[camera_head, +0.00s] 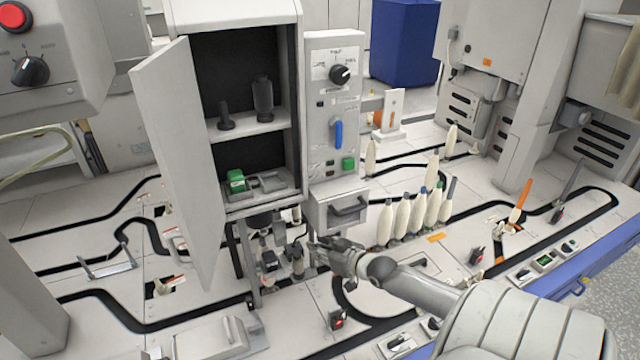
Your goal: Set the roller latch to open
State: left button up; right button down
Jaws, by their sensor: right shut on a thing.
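My right gripper (314,247) reaches in from the lower right, low beside the frame under the open cabinet. It is shut on a small part of the roller mechanism (297,259), which looks like the roller latch. The fingers hide most of that part, and its setting cannot be read. Dark and grey rollers (268,260) sit just left of the fingertips. My left gripper is not in view.
The cabinet door (175,160) stands open on the left. A control panel (333,90) with a knob and blue lever, and a drawer (340,208), are above my gripper. Several white bobbins (403,216) stand upright to its right. Black tracks cross the table.

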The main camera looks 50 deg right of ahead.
jog(key=shift+a+f, duration=0.15)
dwell(0.3)
jog(key=c, duration=1.3)
grip_release()
jog(key=shift+o, duration=0.2)
jog(key=shift+s, duration=0.1)
jog(key=v, duration=1.1)
jog(key=shift+s+r, duration=0.3)
